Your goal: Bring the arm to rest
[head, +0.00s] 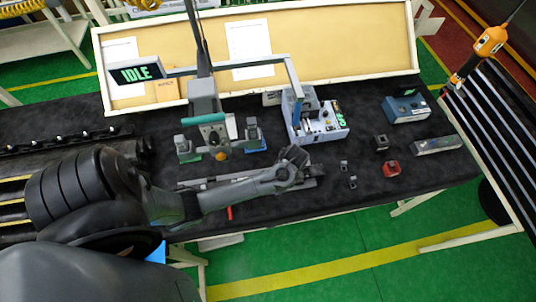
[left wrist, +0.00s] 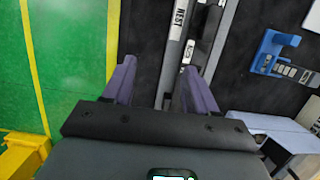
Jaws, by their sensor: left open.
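My left arm reaches in from the left over the dark table, and its gripper (head: 298,165) is above the front middle of the table. In the left wrist view the two purple-grey fingers of the left gripper (left wrist: 157,75) stand wide apart with nothing held between them. The gap in height between fingers and strip cannot be told. In the head view the arm covers part of the grey strip (head: 225,178). My right gripper is not in view.
A blue-grey fixture (head: 318,127) stands behind the gripper. A green-based stand (head: 187,150) and a blue-based stand (head: 255,135) are behind the arm. A red block (head: 391,169) and small dark blocks lie to the right. A sign reading IDLE (head: 135,74) hangs above. An orange tool (head: 488,43) hangs at right.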

